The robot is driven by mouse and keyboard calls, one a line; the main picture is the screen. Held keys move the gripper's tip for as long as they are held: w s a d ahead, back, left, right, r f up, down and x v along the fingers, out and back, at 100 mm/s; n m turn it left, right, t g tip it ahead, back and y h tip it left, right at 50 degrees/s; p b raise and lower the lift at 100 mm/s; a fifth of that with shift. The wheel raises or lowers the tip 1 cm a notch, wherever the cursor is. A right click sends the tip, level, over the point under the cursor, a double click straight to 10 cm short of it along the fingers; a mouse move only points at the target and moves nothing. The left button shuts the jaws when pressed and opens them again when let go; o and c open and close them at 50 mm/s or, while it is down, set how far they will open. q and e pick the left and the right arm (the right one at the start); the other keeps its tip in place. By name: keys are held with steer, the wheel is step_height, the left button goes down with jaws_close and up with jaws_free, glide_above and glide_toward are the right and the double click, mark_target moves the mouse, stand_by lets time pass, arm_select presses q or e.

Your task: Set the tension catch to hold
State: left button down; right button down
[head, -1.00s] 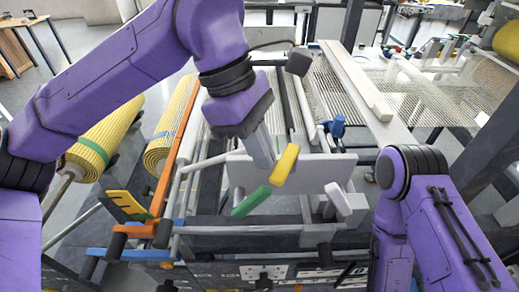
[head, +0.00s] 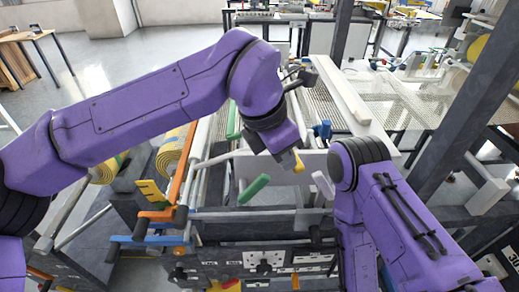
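Three coloured handles stand at the machine's front panel: a green handle (head: 252,188), a yellow handle (head: 299,164) and a white handle (head: 324,184). I cannot tell which one belongs to the tension catch. My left gripper (head: 289,159) points down at the yellow handle, and its wrist covers part of that area. The fingers are mostly hidden, so I cannot tell whether they are open or touch the handle.
A pale mesh (head: 385,97) runs over the machine towards the back right. A yellow roll (head: 172,150) lies behind the left side, near an orange bar (head: 187,168). A blue knob (head: 323,130) stands behind the panel. A dark post (head: 460,125) rises at the right.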

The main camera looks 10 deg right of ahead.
arm_select(q)
steer(key=shift+s+d+f+n+p, duration=0.15)
steer(key=shift+d+n+p, duration=0.15)
steer(key=shift+d, duration=0.2)
steer(key=shift+f, duration=0.1)
stand_by(0.5)
